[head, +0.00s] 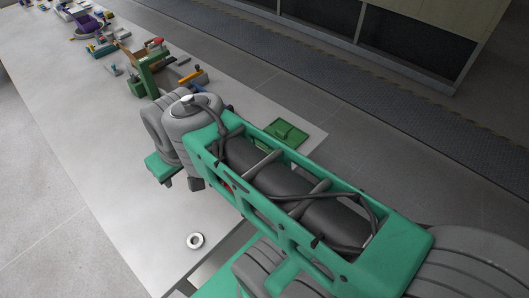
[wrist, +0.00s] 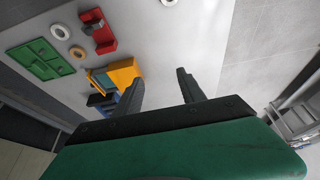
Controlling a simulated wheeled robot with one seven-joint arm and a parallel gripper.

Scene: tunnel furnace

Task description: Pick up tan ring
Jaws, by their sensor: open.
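The tan ring (wrist: 78,52) lies flat on the light grey tabletop in the upper left of the wrist view. It sits between a green tray and a red part, just below a paler ring (wrist: 60,31). My gripper (wrist: 160,76) is open, its two dark fingers apart with nothing between them. In the picture, the tan ring is to the left of and above the fingertips, well apart from them. In the head view my own arm covers part of the table, and I cannot make out the tan ring there.
A green tray (wrist: 40,60), a red part (wrist: 97,30) and a yellow part (wrist: 122,72) surround the rings. A whitish ring (head: 195,240) lies near the table's front end. Several tools and fixtures (head: 150,65) stand farther along. The table's left side is clear.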

